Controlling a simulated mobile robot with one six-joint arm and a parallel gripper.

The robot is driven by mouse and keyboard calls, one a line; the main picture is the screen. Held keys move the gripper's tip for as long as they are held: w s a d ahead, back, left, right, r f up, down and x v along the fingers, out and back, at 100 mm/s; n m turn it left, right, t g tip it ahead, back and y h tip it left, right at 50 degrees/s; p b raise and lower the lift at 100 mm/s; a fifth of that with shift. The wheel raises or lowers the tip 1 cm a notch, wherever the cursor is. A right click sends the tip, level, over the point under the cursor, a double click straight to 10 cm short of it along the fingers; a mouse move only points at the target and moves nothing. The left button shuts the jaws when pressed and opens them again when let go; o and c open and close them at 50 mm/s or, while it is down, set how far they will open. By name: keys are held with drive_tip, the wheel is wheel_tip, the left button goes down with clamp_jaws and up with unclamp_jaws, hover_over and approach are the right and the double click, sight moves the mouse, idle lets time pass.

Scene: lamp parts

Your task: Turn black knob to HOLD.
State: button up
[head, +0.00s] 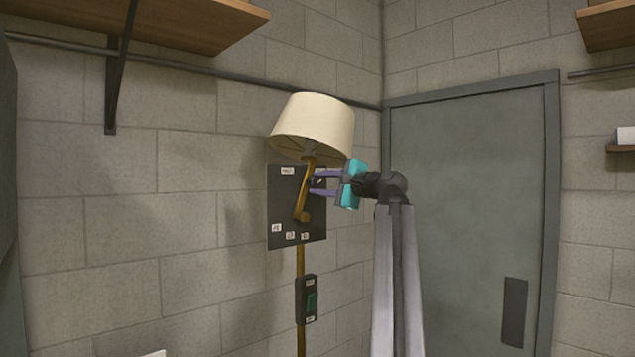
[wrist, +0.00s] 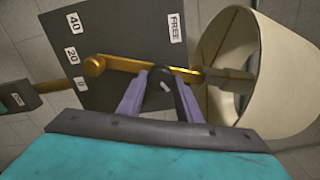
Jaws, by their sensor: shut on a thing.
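My gripper (head: 314,182), with purple fingers and a teal body, reaches from the right to the dark wall panel (head: 282,205). It is shut on the black knob (head: 319,183), which is small and partly hidden there. In the wrist view the knob (wrist: 186,98) shows between the two fingers (wrist: 168,78). A brass lamp arm (wrist: 118,64) crosses the panel just beyond the fingertips. In the wrist view the panel (wrist: 112,25) carries white labels, including 40, 20 and FREE. I cannot read a HOLD label in either view.
The cream lampshade (head: 318,122) hangs just above my gripper, and close on the right in the wrist view. A grey door (head: 470,200) stands to the right. Wooden shelves (head: 190,22) are overhead.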

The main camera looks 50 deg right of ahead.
drive_tip(key=shift+r, duration=0.2)
drive_tip(key=o, duration=1)
drive_tip(key=shift+w, duration=0.1)
drive_tip(key=shift+o, duration=0.2)
drive_tip(key=shift+f, duration=0.15)
drive_tip(key=shift+s+f+b, duration=0.15)
drive_tip(key=shift+s+b, duration=0.2)
drive_tip(key=shift+s, duration=0.4)
drive_tip(key=s+a+b, duration=0.1)
drive_tip(key=s+b, duration=0.3)
drive_tip(key=s, duration=0.8)
drive_tip(key=shift+s, duration=0.15)
drive_tip(key=shift+s, duration=0.1)
